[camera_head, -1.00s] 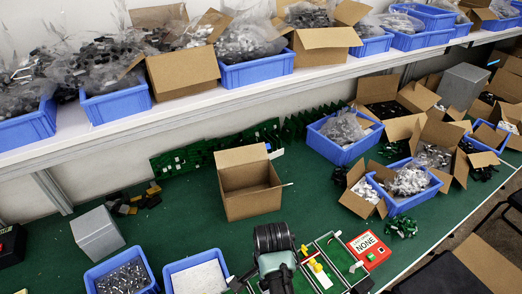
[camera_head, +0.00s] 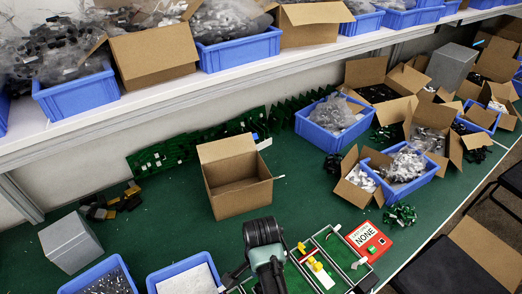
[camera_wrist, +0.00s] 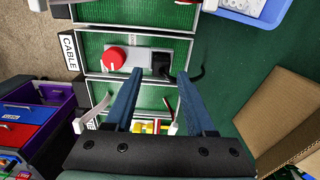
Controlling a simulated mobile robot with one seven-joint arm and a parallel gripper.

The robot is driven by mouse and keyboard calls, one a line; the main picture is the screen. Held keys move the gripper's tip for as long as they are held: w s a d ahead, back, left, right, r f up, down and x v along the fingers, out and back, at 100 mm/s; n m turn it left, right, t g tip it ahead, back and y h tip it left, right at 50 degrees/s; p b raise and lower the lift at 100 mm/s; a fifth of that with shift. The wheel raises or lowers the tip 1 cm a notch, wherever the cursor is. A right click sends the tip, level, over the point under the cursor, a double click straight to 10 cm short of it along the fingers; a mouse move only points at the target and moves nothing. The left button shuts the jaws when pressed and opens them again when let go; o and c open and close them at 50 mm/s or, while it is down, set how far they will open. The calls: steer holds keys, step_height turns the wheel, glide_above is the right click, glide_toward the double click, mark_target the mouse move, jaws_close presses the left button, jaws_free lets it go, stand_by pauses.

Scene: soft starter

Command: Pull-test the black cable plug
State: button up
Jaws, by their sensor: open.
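In the wrist view the black cable plug (camera_wrist: 161,65) sits at the right end of a grey block with a red round button (camera_wrist: 115,59). A black cable curves from the plug to the right. The block lies in a green compartment labelled CABLE (camera_wrist: 69,52). My gripper (camera_wrist: 158,74) is open, its two blue fingers apart and pointing toward the block. The plug appears between the fingertips, nearer the right one; I cannot tell the height gap. Nothing is held. In the head view my arm hides the plug.
A red box reading NONE (camera_head: 368,241) stands right of the framed green compartments. An open cardboard box (camera_head: 237,192) and blue bins (camera_head: 184,275) stand nearby on the green table. A loaded shelf (camera_head: 150,100) runs along the back.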

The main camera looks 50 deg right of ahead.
steer(key=shift+f, duration=0.9)
steer(key=shift+w+d+f+b, duration=0.1)
steer(key=shift+w+f+b, duration=0.05)
steer(key=shift+f+b, duration=0.6)
jaws_close()
steer(key=shift+r+p, duration=0.2)
steer(key=shift+p, duration=0.9)
stand_by(4.8)
